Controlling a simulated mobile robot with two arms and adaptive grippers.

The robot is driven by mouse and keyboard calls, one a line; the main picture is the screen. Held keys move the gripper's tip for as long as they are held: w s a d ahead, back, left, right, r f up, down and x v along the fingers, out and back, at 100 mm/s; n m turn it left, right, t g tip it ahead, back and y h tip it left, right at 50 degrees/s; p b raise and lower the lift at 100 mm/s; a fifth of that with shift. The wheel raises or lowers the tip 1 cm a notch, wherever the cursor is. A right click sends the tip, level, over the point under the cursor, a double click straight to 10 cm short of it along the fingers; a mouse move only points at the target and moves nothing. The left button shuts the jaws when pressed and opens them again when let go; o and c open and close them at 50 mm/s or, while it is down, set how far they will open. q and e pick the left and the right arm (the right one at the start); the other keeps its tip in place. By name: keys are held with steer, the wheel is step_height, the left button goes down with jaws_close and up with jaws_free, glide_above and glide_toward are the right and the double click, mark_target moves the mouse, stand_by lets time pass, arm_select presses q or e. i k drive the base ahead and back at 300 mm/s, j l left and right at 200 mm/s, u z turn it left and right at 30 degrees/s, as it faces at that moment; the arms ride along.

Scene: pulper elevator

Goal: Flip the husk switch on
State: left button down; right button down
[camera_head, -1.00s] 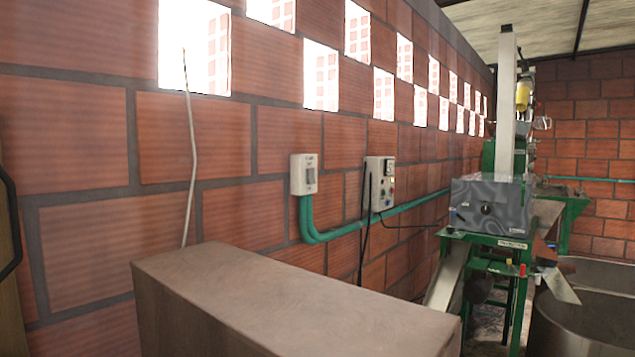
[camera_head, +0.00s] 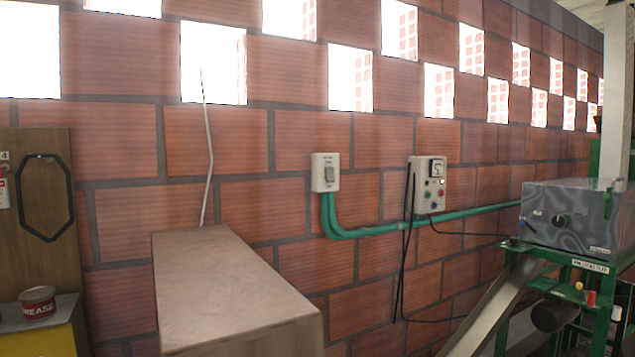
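A white switch box (camera_head: 325,172) with a grey rocker is mounted on the brick wall, near the middle of the view. Small lettering sits above the rocker, too small to read, so I cannot tell if this is the husk switch or which way it is set. To its right is a grey control box (camera_head: 428,185) with a meter and several coloured buttons or knobs. Neither of my grippers is in view.
A green conduit (camera_head: 370,230) runs along the wall. A green-framed machine (camera_head: 572,218) with a metal chute stands right. A grease tin (camera_head: 38,302) is at lower left.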

mark_target(329, 172)
steer(key=i+l+u, duration=0.15)
steer(key=l+u, duration=0.3)
steer(key=l, duration=0.35)
steer(key=l+u, duration=0.4)
steer(key=l, duration=0.35)
steer(key=i+l+u, duration=0.35)
steer(key=l, duration=0.3)
steer(key=i+l+u, duration=0.2)
steer(key=i+l, duration=0.1)
steer(key=l, duration=0.05)
